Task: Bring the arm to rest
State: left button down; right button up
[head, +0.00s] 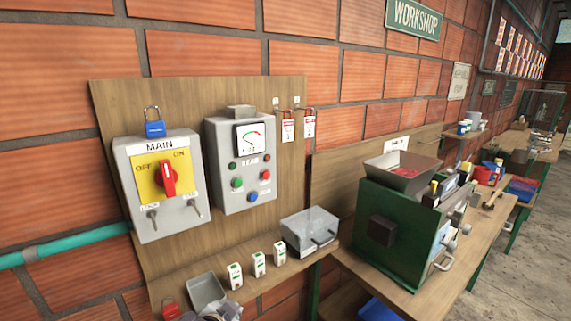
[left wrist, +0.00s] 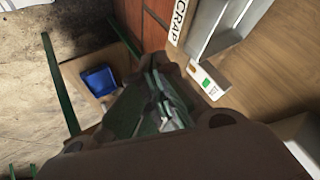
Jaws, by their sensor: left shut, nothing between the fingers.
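My left gripper (left wrist: 160,108) shows in the left wrist view with its fingers together and nothing between them. It hangs over the edge of the wooden shelf, beside a white-and-green box (left wrist: 208,82). In the head view only a grey part of my left gripper (head: 222,312) shows at the bottom edge, below the small grey tray (head: 206,290). The rest of it is cut off by the frame. My right gripper is in neither view.
A MAIN switch box (head: 160,185) and a control box with a gauge (head: 240,165) are on the wooden board. A green machine (head: 400,230) stands on a bench at right.

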pick_arm(q)
jog(key=s+a+f+n+g, duration=0.3)
jog(key=s+a+f, duration=0.1)
jog(key=s+f, duration=0.35)
jog(key=s+a+f+n+g, duration=0.2)
jog(key=s+a+f+n, duration=0.1)
jog(key=s+a+f, duration=0.4)
jog(key=s+d+f+g, duration=0.1)
jog(key=s+f, duration=0.1)
jog(key=f, duration=1.4)
jog(key=s+d+f+g, duration=0.1)
jog(key=s+f, duration=0.1)
jog(key=f, duration=1.5)
jog(key=s+a+f, duration=0.2)
jog(key=s+f, duration=0.7)
jog(key=s, duration=0.2)
jog(key=s+a+f+g, duration=0.1)
jog(key=s+a+f, duration=0.1)
jog(key=s+f, duration=0.8)
jog(key=shift+s+m+y, duration=0.3)
jog(key=shift+s, duration=0.05)
